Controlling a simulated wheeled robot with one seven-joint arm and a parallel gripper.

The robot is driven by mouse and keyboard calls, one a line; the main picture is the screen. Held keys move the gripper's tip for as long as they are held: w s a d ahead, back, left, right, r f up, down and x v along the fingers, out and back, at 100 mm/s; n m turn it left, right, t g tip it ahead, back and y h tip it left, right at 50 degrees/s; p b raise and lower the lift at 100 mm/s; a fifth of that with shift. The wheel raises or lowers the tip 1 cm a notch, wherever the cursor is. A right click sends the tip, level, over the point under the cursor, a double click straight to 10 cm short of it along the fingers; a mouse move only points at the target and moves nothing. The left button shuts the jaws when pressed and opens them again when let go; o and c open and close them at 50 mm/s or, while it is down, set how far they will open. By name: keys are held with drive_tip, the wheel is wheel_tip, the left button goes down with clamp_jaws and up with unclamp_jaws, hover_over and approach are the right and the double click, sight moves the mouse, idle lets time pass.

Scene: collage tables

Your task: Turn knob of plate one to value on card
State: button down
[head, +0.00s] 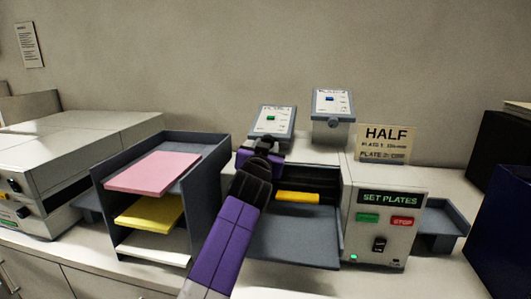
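Two tilted grey plates with white faces stand on top of the grey machine. The left plate (273,119) has a green marker and the right plate (332,102) has a blue one. Their small print is too small to read, so I cannot tell which is plate one. A round knob (333,122) shows under the right plate. My gripper (264,147) is at the lower edge of the left plate and hides any knob there. Its fingers are hidden behind my purple wrist. The card (386,143) reads "HALF", with lines for plates 1 and 2 whose values are blurred.
The machine (392,235) has a "SET PLATES" display (390,198), a green button, a red STOP button and a black switch. A paper rack (207,178) with pink, yellow and white sheets stands left of my arm.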

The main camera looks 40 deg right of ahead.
drive_tip(key=c, duration=0.9)
unclamp_jaws()
drive_tip(key=shift+s+a, duration=0.25)
drive_tip(key=shift+a, duration=0.15)
drive_tip(key=b+v, duration=0.2)
drive_tip(key=v, duration=0.5)
drive_tip(key=shift+d, duration=0.15)
